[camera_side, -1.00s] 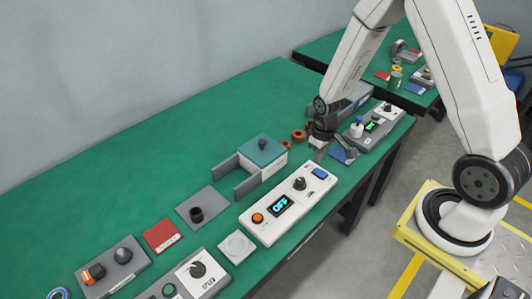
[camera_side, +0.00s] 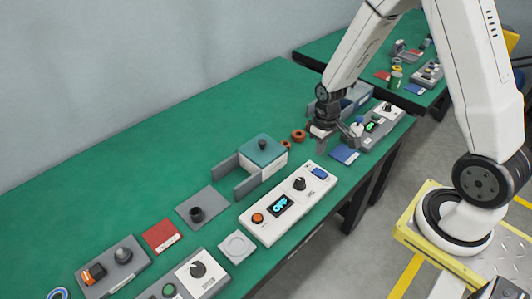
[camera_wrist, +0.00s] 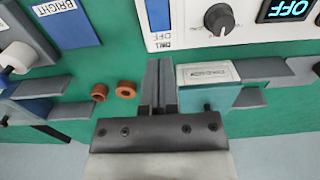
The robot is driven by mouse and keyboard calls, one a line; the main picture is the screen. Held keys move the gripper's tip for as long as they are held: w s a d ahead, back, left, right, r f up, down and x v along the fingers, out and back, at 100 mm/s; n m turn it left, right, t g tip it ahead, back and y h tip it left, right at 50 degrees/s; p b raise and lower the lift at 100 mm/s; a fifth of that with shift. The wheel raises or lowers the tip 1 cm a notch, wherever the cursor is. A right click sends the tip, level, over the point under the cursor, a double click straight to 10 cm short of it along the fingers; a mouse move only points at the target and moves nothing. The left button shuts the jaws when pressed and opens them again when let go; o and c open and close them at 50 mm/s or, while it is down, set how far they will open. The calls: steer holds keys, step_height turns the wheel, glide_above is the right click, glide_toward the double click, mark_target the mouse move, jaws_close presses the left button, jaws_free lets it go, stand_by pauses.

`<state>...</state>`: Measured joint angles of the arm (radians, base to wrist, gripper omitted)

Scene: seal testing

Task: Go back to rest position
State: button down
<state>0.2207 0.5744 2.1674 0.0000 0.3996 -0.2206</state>
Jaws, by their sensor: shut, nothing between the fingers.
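My gripper (camera_side: 320,146) hangs over the green table, behind the right end of the white control box (camera_side: 288,204). Its fingers (camera_wrist: 159,82) are shut together and empty in the wrist view. The box has an orange button, a dark knob, a blue button and a display reading OFF. Two orange-brown rings (camera_side: 298,136) lie on the table near my gripper; both also show in the wrist view (camera_wrist: 125,89).
A blue card (camera_side: 344,153) and a grey device with a green display (camera_side: 373,125) are right of my gripper. A red card (camera_side: 161,236), a grey plate with a black cylinder (camera_side: 203,207) and more devices lie left. The table's back left is clear.

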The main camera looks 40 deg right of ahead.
steer(key=shift+r, duration=0.1)
steer(key=s+a+r+t, duration=0.2)
steer(key=s+a+r, duration=0.4)
steer(key=r, duration=0.4)
steer(key=shift+s+a+r+t, duration=0.2)
steer(key=shift+s+a+t, duration=0.15)
steer(key=shift+a, duration=0.55)
